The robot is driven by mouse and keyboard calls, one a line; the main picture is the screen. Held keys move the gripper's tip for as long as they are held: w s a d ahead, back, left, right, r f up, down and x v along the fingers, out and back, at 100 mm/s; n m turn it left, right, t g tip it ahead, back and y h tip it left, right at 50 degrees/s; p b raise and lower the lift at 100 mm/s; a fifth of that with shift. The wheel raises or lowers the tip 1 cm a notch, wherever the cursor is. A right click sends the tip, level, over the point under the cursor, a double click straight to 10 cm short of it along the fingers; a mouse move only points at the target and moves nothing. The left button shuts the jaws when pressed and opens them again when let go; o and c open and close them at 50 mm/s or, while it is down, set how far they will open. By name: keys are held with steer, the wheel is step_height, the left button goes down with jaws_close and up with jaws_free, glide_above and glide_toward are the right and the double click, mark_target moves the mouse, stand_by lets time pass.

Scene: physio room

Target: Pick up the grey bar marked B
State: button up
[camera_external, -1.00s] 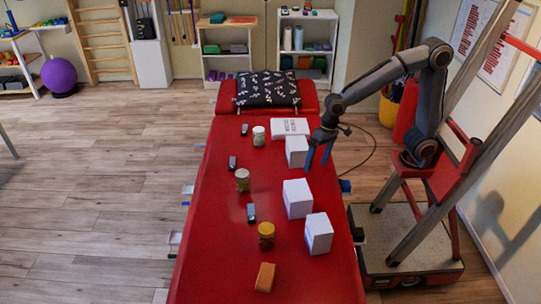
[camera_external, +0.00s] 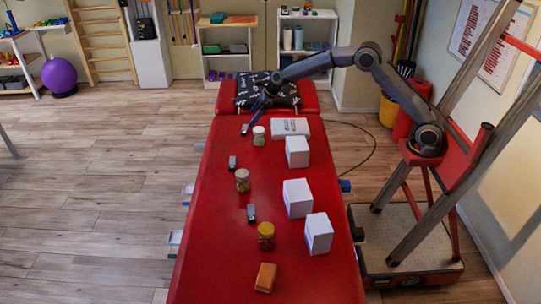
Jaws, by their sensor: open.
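Three small dark grey bars lie along the left half of the red treatment table (camera_external: 215,255): a far one (camera_external: 244,129), a middle one (camera_external: 232,163) and a near one (camera_external: 251,213). Their letters are too small to read, so I cannot tell which is marked B. My gripper (camera_external: 254,114) is open and points down at the far end of the table, close to the far bar, between the patterned pillow and a white-lidded jar. It appears empty. I cannot tell its exact height above the table.
The white-lidded jar (camera_external: 258,136) stands just right of the far bar. Two more jars (camera_external: 242,180) (camera_external: 266,236) stand nearer. White boxes (camera_external: 297,151) (camera_external: 298,198) (camera_external: 319,233) line the right side. A white flat pack (camera_external: 290,128), patterned pillow (camera_external: 268,90) and orange block (camera_external: 265,277) also lie there.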

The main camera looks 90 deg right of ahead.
mark_target(246, 129)
steer(key=shift+d+f, duration=0.1)
steer(key=shift+f, duration=0.35)
steer(key=shift+x, duration=3.55)
steer(key=shift+s+d, duration=0.1)
steer(key=shift+s, duration=0.05)
steer(key=c, duration=1.1)
